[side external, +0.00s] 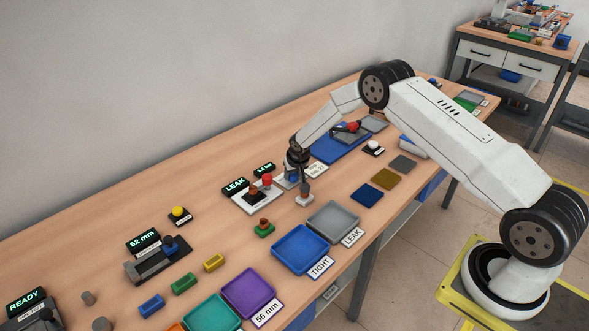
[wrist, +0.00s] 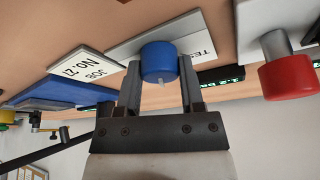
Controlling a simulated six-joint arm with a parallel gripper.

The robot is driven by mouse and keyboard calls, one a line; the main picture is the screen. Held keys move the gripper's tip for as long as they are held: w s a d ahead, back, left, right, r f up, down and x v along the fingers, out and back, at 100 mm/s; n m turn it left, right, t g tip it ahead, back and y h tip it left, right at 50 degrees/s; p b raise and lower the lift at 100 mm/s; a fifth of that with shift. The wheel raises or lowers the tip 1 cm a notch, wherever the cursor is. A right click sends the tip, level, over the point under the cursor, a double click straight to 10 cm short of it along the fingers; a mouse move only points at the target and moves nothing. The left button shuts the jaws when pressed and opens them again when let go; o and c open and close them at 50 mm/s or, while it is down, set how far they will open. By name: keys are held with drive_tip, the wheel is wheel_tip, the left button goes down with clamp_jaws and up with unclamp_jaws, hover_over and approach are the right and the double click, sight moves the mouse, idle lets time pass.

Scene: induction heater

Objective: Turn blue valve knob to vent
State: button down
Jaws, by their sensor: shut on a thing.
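The blue valve knob (wrist: 159,62) sits on a light plate (wrist: 125,45) in the wrist view, with a small white pointer mark on its near face. My gripper (wrist: 159,75) has one finger on each side of the knob and is shut on it. In the side external view my gripper (side external: 296,168) reaches down to the blue knob (side external: 292,177), which is partly hidden behind the fingers. I cannot read a vent mark beside the knob.
A red knob (wrist: 288,77) stands close to the right in the wrist view. A LEAK display (side external: 235,186) is beside the fixture. A blue tray (side external: 300,250) and a grey tray (side external: 333,222) lie nearer the front edge.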

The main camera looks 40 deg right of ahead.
drive_tip(key=shift+a+m+g+h, duration=0.1)
drive_tip(key=shift+m+g+h, duration=0.45)
drive_tip(key=shift+m, duration=1.15)
drive_tip(key=shift+f+m, duration=0.1)
drive_tip(key=shift+m, duration=0.4)
drive_tip(key=shift+c, duration=1.1)
unclamp_jaws()
drive_tip(key=shift+r, duration=0.25)
drive_tip(key=shift+v, duration=3.3)
drive_tip(key=shift+s+a+r, duration=0.2)
drive_tip(key=shift+a+r, duration=0.1)
drive_tip(key=shift+r, duration=0.05)
drive_tip(key=shift+s, duration=0.1)
